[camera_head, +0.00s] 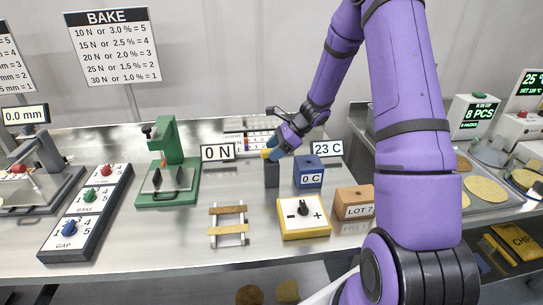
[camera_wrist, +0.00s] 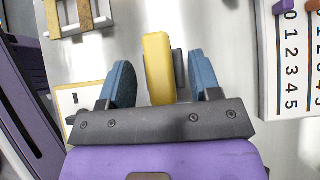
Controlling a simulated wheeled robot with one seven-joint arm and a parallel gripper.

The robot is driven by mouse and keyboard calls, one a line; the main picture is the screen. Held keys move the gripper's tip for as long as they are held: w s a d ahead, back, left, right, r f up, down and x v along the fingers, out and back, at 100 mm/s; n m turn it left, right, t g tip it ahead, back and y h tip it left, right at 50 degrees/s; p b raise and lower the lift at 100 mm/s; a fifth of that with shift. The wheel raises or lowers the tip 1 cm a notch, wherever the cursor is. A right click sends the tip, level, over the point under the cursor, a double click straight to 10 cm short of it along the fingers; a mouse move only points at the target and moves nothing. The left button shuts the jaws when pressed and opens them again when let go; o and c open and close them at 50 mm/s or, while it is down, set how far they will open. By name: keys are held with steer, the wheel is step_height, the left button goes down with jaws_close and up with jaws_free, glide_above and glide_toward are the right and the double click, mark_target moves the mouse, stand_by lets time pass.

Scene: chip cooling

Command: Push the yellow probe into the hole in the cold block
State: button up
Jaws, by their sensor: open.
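The yellow probe (camera_wrist: 159,66) stands between the two blue fingers of my gripper (camera_wrist: 161,72) in the wrist view, with a gap on each side. A dark grey holder (camera_wrist: 179,68) shows just behind it. In the head view, my gripper (camera_head: 273,150) is open at the top of the dark holder (camera_head: 272,176). The probe (camera_head: 266,153) shows there only as a small yellow patch, mostly hidden by the fingers. The blue cold block (camera_head: 309,176), labelled 0 C, stands just right of the holder. Its hole cannot be made out clearly.
A yellow-edged plus/minus dial box (camera_head: 303,218) and a brown LOT 7 box (camera_head: 353,203) stand in front. A rack with strips (camera_head: 229,226) lies front left. A green press (camera_head: 169,176) stands farther left. The 0 N (camera_head: 217,153) and 23 C (camera_head: 327,149) displays stand close by.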

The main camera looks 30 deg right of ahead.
steer(key=shift+w+a+f, duration=0.2)
steer(key=shift+a+f, duration=0.2)
steer(key=shift+f, duration=0.1)
steer(key=shift+c, duration=0.2)
steer(key=c, duration=1)
steer(key=shift+o, duration=0.2)
steer(key=shift+r, duration=0.15)
